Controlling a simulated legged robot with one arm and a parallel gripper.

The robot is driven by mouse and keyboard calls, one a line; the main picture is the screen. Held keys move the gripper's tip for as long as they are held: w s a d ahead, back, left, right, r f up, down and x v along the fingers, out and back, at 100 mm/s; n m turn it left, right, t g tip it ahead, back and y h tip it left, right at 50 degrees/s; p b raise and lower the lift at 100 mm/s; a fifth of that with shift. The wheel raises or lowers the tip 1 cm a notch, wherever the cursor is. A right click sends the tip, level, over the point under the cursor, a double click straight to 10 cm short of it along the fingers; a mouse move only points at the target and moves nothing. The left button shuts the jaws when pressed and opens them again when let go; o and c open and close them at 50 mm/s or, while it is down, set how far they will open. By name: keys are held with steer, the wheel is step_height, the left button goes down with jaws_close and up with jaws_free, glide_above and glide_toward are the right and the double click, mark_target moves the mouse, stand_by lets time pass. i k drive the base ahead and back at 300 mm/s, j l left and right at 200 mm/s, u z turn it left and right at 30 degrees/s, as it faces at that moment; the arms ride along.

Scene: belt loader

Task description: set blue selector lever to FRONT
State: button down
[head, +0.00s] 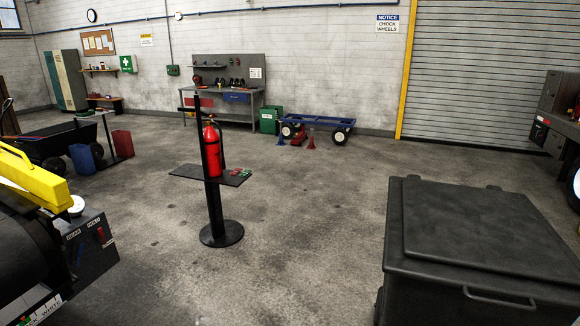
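A dark control box (90,255) stands at the left edge, with REAR and HOLD labels on its upper face. A small red handle (101,235) shows at its right side, by the HOLD label. I cannot clearly make out a blue lever or a FRONT label on the part of the box in view, so the lever's setting cannot be told. A pale round knob (76,204) sits at the top of the box. My gripper is not in view.
A yellow bar (35,178) lies above the control box. A black lidded bin (480,240) fills the lower right. A stand (213,190) with a red extinguisher (212,148) and small shelf is mid-floor. Bare floor lies between. A blue cart (320,123) is by the back wall.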

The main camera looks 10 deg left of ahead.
mark_target(77, 263)
steer(key=i+j+u, duration=0.2)
steer(key=i+u, duration=0.2)
steer(key=i, duration=0.3)
steer(key=i+u, duration=0.45)
steer(key=i, duration=0.2)
steer(key=i+l+u, duration=0.2)
steer(key=i+u, duration=0.2)
steer(key=i, duration=0.3)
steer(key=i+l+u, duration=0.1)
steer(key=i+u, duration=0.3)
steer(key=i, duration=1.4)
